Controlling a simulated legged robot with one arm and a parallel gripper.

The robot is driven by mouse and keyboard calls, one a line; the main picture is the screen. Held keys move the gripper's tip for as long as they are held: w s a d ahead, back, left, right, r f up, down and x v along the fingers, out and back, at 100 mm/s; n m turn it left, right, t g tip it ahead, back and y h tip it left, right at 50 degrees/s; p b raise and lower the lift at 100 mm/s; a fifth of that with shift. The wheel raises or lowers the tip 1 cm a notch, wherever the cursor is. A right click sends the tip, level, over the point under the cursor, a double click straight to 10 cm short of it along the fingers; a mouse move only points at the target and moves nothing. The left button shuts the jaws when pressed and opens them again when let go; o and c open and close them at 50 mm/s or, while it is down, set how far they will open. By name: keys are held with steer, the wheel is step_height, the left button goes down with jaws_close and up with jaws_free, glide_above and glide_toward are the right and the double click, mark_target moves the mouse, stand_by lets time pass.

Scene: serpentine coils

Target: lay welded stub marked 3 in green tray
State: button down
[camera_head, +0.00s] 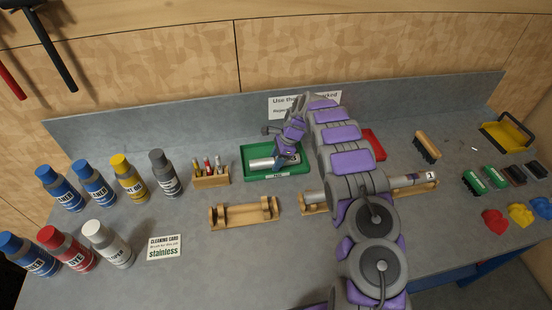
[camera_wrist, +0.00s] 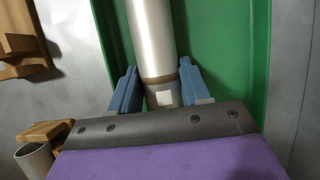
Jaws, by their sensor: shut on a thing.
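My gripper (camera_head: 287,160) is at the green tray (camera_head: 249,149) and is shut on a silver welded stub (camera_head: 262,163). In the wrist view the blue fingers (camera_wrist: 158,82) hold both sides of the stub (camera_wrist: 152,38) near its brownish weld band. A pale square label shows below the band, but no number can be read on it. The stub lies lengthwise within the outline of the tray (camera_wrist: 228,60). Whether it touches the tray floor cannot be told.
An empty wooden rack (camera_head: 243,222) stands in front of the tray. Another rack (camera_head: 402,194) holds tubes, partly hidden by my arm. A wooden block with pens (camera_head: 211,181) stands left of the tray, a red tray (camera_head: 375,145) right. Several bottles (camera_head: 130,180) stand further left.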

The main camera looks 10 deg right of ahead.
steer(key=c, duration=0.5)
jaws_free()
steer(key=shift+r, duration=0.15)
steer(key=shift+r, duration=0.3)
steer(key=p+v, duration=0.1)
steer(key=v, duration=1.1)
steer(key=s+a+r+n+h, duration=0.15)
steer(key=s+r+n, duration=0.25)
steer(key=s+r, duration=0.6)
steer(key=s+a+r+n+g+h, duration=0.15)
steer(key=s+r+n, duration=0.4)
steer(key=s, duration=0.85)
steer(key=s+n, duration=0.2)
steer(key=s, duration=0.7)
steer(key=s+a+n+h, duration=0.1)
steer(key=s+n, duration=0.2)
steer(key=s, duration=0.7)
steer(key=s+n, duration=0.3)
steer(key=s, duration=0.7)
steer(key=shift+s+a+f+n, duration=0.1)
steer(key=shift+a+f+n, duration=0.15)
steer(key=shift+f, duration=0.15)
